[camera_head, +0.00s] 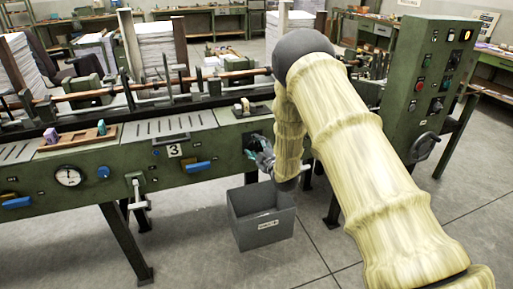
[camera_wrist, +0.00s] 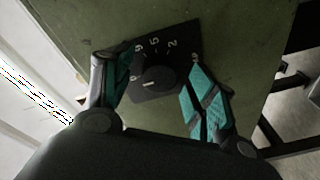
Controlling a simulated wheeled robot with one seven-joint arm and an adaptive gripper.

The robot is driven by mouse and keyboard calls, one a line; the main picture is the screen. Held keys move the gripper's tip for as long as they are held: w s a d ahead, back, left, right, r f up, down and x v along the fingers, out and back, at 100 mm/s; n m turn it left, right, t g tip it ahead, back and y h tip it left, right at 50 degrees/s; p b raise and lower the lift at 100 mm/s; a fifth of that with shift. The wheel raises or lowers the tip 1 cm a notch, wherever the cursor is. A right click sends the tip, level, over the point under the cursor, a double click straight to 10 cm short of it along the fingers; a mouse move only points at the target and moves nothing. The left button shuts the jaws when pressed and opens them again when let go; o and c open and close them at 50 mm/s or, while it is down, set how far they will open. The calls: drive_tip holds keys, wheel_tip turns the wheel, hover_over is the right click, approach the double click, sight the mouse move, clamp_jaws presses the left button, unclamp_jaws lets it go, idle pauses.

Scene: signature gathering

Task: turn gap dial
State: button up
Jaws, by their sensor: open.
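The gap dial is a black round knob (camera_wrist: 155,82) with a pale pointer line, on a dark plate (camera_wrist: 181,36) with white numerals, fixed to a green machine panel. My gripper (camera_wrist: 159,68) is open, with one teal-padded finger on each side of the knob in the wrist view. I cannot tell whether either finger touches the knob. In the head view my gripper (camera_head: 259,155) is at the machine's front panel, and the gripper and arm hide the dial.
A grey bin (camera_head: 263,222) stands on the floor below my gripper. The long green machine (camera_head: 100,168) has a gauge (camera_head: 68,176), blue handles and a crank (camera_head: 138,192) on its front. A green control cabinet (camera_head: 428,85) stands at the right.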

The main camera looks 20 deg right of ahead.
drive_tip(key=c, duration=1)
drive_tip(key=m+b, duration=0.2)
drive_tip(key=m, duration=0.1)
drive_tip(key=shift+f+m, duration=0.2)
drive_tip(key=shift+m, duration=0.1)
drive_tip(key=m+t+b, duration=0.1)
drive_tip(key=m+b, duration=0.1)
drive_tip(key=m, duration=0.3)
drive_tip(key=shift+a+f+m, duration=0.1)
drive_tip(key=shift+m, duration=0.3)
drive_tip(key=m+b, duration=0.1)
drive_tip(key=m, duration=0.2)
drive_tip(key=m+h+b, duration=0.1)
drive_tip(key=m+b, duration=0.1)
drive_tip(key=m, duration=0.2)
drive_tip(key=shift+a+t, duration=0.15)
drive_tip(key=shift+t, duration=0.15)
drive_tip(key=shift+a+m+h+b, duration=0.1)
drive_tip(key=shift+m+h+b, duration=0.35)
drive_tip(key=shift+m, duration=0.8)
drive_tip(key=shift+m+h+b, duration=0.25)
drive_tip(key=shift+m+b, duration=0.4)
drive_tip(key=shift+m, duration=0.6)
